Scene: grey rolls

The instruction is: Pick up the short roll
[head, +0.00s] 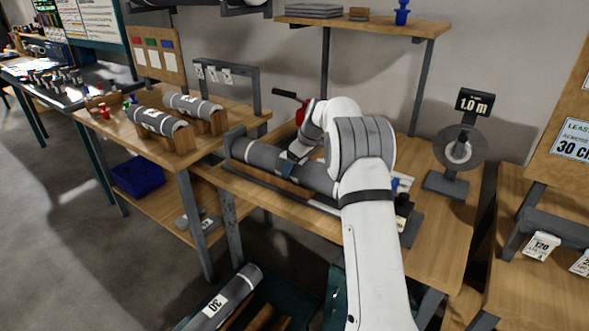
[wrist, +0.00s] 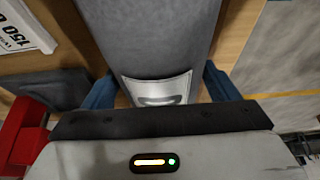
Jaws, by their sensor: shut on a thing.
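A grey roll (head: 259,154) lies along the middle bench, in a low bed with an upright end plate at its left. My gripper (head: 289,168) reaches down onto it from above. In the wrist view, the blue fingers of my gripper (wrist: 160,88) stand on both sides of a grey roll (wrist: 150,35) with a white label, shut on it. The label's print is mostly hidden. My arm covers the roll's right end, so I cannot tell its full length or whether it is one piece. It appears still low in the bed.
Two labelled grey rolls (head: 157,121) (head: 193,105) rest in wooden cradles on the left table. A red-handled tool (head: 301,112) stands behind the bench roll. A "1.0 m" display (head: 475,102) stands at right.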

